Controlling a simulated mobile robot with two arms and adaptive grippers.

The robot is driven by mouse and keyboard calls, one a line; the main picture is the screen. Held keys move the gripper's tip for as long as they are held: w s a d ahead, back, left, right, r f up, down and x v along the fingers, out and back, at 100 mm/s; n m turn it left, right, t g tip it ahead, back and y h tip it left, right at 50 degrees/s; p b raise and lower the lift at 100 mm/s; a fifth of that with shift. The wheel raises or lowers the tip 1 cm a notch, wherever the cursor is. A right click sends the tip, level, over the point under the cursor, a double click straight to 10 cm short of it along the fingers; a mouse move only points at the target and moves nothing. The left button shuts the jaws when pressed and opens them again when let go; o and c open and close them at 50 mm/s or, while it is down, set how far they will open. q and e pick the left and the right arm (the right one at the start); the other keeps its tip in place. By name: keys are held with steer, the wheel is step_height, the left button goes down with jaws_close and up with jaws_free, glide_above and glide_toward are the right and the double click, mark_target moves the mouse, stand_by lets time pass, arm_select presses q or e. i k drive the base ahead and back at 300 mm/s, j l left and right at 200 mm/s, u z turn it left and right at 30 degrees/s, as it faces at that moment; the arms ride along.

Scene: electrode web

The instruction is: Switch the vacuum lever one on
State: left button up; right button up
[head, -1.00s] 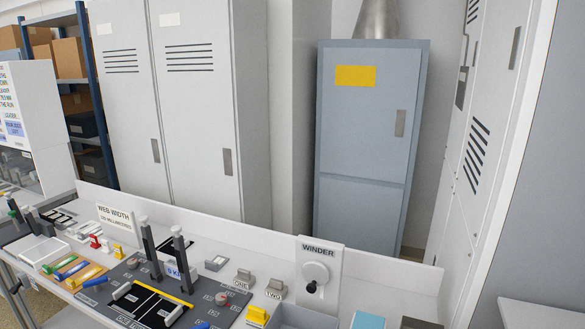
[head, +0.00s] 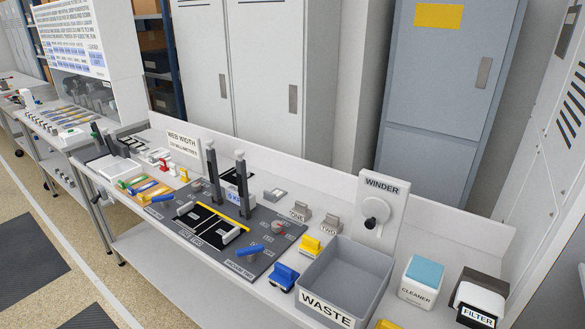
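A blue lever (head: 163,199) sits at the left edge of the dark grey control panel (head: 275,241). The small label beside it is too small to read surely. A second blue lever (head: 250,250) sits at the panel's front right, near a label (head: 240,270) that seems to read vacuum two. Both blue handles lie low over the panel; I cannot tell their on or off positions. Between them are black plates with white bars (head: 230,236) and a yellow strip (head: 222,211). Neither of my grippers is in view.
Two dark upright posts (head: 213,172) rise from the panel. To its right are a grey waste bin (head: 346,280), a winder crank (head: 376,212), and cleaner (head: 421,281) and filter (head: 481,303) boxes. Coloured tools (head: 145,187) lie left. Floor is clear in front of the bench.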

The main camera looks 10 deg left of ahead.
mark_target(163, 199)
steer(key=u, duration=1.25)
steer(key=i+j+z, duration=0.1)
steer(key=i+j, duration=0.4)
steer(key=i+j+z, duration=0.1)
steer(key=i+j, duration=0.4)
steer(key=j, duration=0.15)
steer(key=i+j, duration=0.5)
steer(key=j+z, duration=0.05)
steer(key=j, duration=0.05)
